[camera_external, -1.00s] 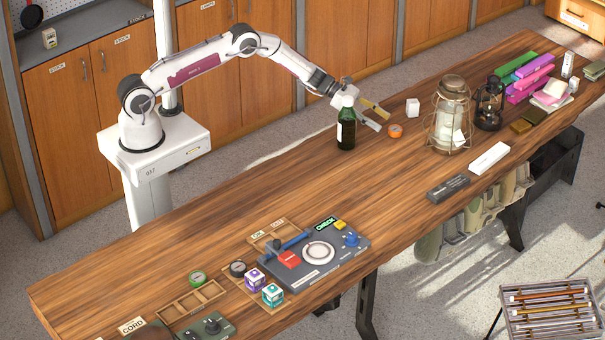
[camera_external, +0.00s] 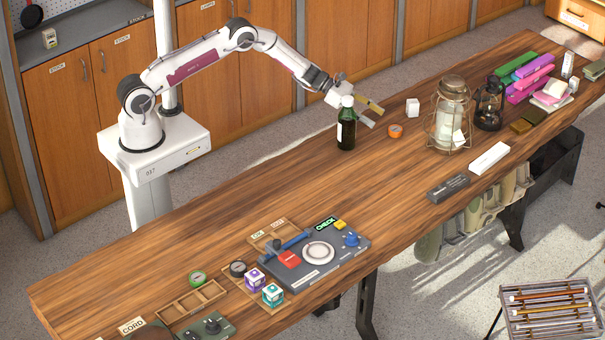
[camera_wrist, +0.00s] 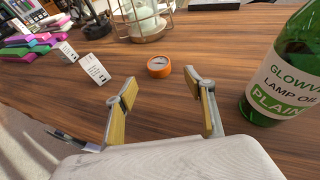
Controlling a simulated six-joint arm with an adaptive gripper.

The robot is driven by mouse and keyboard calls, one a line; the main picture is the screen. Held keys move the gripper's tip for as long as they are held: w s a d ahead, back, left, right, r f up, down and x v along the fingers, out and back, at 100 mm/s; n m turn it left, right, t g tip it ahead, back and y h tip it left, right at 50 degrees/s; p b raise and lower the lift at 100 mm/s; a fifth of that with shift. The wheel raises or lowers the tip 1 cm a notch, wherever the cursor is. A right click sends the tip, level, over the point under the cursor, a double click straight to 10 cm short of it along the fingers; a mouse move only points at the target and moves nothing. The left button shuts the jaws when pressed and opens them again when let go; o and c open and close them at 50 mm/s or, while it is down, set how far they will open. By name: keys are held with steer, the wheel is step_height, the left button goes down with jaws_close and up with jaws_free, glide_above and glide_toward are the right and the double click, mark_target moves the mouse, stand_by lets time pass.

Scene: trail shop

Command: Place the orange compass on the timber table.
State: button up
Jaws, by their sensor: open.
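The orange compass (camera_external: 395,131) lies flat on the timber table (camera_external: 330,185), toward its back edge. In the wrist view the compass (camera_wrist: 158,66) lies on bare wood beyond my fingertips, with its dial facing up. My gripper (camera_external: 371,112) hangs above the table, just left of the compass. In the wrist view my gripper (camera_wrist: 165,104) has its yellow-padded fingers spread wide with nothing between them. The compass is apart from both fingers.
A green lamp oil bottle (camera_external: 346,125) stands close beside my gripper and partly hides it. The table's middle is clear.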

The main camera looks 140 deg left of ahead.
mark_target(392, 127)
steer(key=shift+a, duration=0.1)
steer(key=shift+w+a, duration=0.1)
steer(key=shift+a, duration=0.15)
stand_by(0.4)
steer(key=shift+x, duration=1.3)
steer(key=shift+x, duration=2.55)
steer(key=shift+d, duration=0.1)
steer(key=c, duration=1.3)
